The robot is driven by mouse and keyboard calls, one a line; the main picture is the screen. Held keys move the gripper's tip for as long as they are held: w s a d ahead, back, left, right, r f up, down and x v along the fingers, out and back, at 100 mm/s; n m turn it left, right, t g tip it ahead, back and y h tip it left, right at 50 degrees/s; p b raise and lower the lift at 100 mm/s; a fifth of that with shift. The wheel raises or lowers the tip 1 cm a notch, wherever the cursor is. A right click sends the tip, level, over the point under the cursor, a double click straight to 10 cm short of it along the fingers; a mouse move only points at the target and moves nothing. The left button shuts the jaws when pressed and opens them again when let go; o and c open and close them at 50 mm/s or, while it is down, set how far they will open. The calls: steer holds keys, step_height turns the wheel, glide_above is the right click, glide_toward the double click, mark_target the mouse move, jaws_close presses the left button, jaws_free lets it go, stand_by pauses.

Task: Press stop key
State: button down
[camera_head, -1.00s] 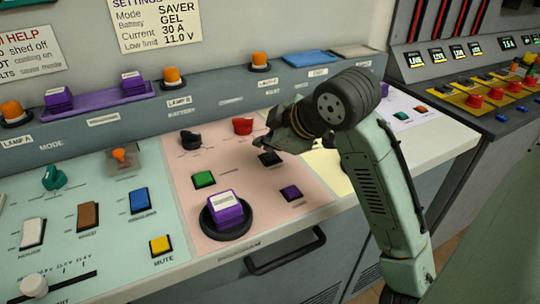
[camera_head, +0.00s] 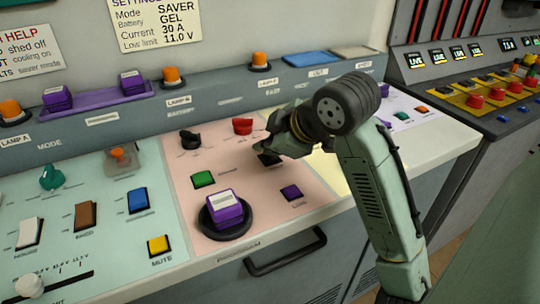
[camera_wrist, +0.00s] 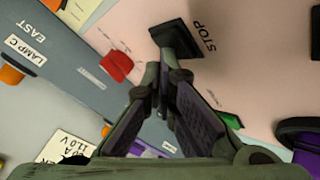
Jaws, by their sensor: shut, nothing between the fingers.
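The stop key is a black square key (camera_wrist: 173,34) with STOP printed beside it on the pink panel, at the top middle of the wrist view. In the head view the stop key (camera_head: 270,159) is partly hidden by my gripper. My gripper (camera_wrist: 163,73) is shut and empty, pointing down at the panel. Its fingertips overlap the key's near edge in the wrist view. In the head view my gripper (camera_head: 264,150) is right at the key. I cannot tell whether the tips touch it or whether the key is pushed in.
A green key (camera_head: 203,179), a purple key (camera_head: 291,192), a red knob (camera_head: 242,126) and a black knob (camera_head: 190,139) surround it on the pink panel. A purple block (camera_head: 225,206) sits on a round black base in front. A raised grey ledge with lamps runs behind.

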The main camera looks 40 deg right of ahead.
mark_target(268, 158)
steer(key=shift+f, duration=0.25)
steer(key=shift+r, duration=0.1)
stand_by(0.3)
steer(key=shift+r+p, duration=0.55)
steer(key=shift+r, duration=0.25)
step_height(268, 158, up, 5)
steer(key=p, duration=0.4)
steer(key=shift+r, duration=0.1)
stand_by(0.7)
